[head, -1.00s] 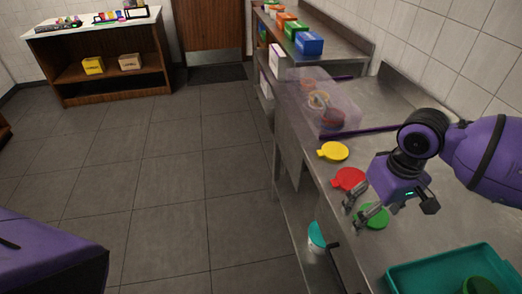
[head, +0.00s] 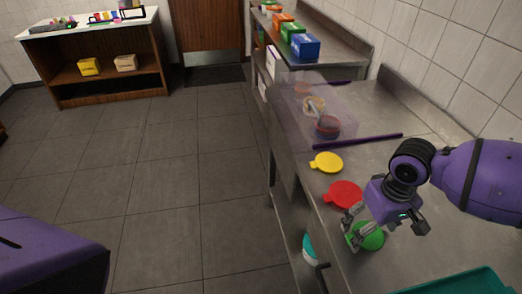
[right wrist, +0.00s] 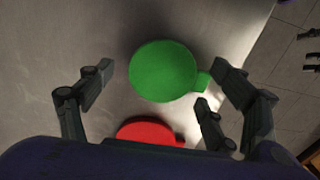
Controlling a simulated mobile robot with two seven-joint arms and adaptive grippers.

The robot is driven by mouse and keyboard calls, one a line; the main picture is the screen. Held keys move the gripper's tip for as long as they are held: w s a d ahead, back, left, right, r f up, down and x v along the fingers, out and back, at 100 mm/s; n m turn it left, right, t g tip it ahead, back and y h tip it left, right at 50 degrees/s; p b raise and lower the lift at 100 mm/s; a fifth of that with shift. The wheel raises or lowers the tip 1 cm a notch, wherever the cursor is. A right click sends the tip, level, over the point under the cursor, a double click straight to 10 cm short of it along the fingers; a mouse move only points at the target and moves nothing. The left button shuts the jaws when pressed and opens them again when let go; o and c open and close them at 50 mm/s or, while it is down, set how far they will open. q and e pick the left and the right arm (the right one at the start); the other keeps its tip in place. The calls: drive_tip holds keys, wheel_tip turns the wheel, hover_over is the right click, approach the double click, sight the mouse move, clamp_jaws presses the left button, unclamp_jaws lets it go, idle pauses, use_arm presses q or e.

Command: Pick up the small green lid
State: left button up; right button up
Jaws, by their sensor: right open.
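The small green lid (head: 369,236) lies flat on the steel counter near its front edge. In the right wrist view the green lid (right wrist: 163,71) shows as a round disc with a short tab on its right side. My right gripper (head: 352,240) is open above the counter at the green lid, and in the head view its fingers partly cover the lid. In the right wrist view the fingers of my right gripper (right wrist: 158,88) stand apart on either side of the lid, with the tab close to the right fingers. My left gripper is out of view.
A red lid (head: 343,194) and a yellow lid (head: 326,162) lie farther back along the counter (head: 395,270). A clear box with bowls stands beyond them, by a purple bar (head: 358,141). A teal tray (head: 462,284) is at the bottom right.

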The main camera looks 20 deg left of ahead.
drive_tip(key=c, duration=0.8)
drive_tip(key=shift+c, duration=0.2)
